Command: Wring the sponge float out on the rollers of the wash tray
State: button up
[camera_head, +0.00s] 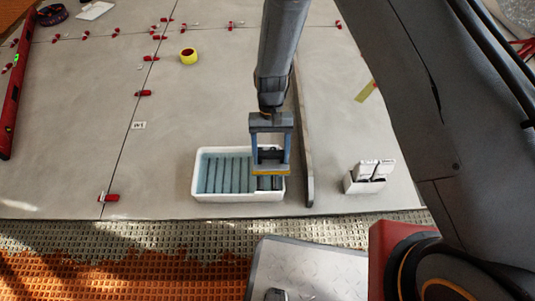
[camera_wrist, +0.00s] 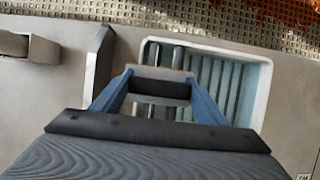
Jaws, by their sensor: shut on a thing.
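The white wash tray (camera_head: 238,197) stands on the tiled floor with grey-blue slatted rollers (camera_head: 222,175) inside. My gripper (camera_head: 270,152) is over the tray's right part, its blue fingers pointing down and shut on the dark handle of the sponge float (camera_head: 270,171). The float's yellowish sponge edge shows below the fingers; whether it touches the rollers I cannot tell. In the wrist view my gripper (camera_wrist: 160,90) holds the float's dark handle, with the tray (camera_wrist: 262,95) and rollers beyond. The float's underside is hidden.
A long grey bar (camera_head: 303,140) lies just right of the tray. A small white box (camera_head: 369,178) stands further right. A red level (camera_head: 14,90) lies at the left.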

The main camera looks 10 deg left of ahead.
aim_at(258, 167)
jog(key=shift+w+d+f+p, duration=0.15)
jog(key=shift+d+p, duration=0.15)
jog(key=shift+d, duration=0.6)
jog(key=shift+s+a, duration=0.25)
jog(key=shift+a, duration=0.9)
jog(key=shift+s+a+r+p, duration=0.1)
jog(key=shift+a+p, duration=0.1)
jog(key=shift+a, duration=0.25)
jog(key=shift+s+a+r+p, duration=0.1)
jog(key=shift+a+p, duration=0.1)
jog(key=shift+a, duration=0.2)
jog(key=shift+s+a+f, duration=0.1)
jog(key=shift+s+a, duration=0.1)
jog(key=shift+a, duration=0.8)
notch_tip(258, 167, up, 7)
jog(key=p, duration=0.5)
jog(key=shift+d, duration=0.1)
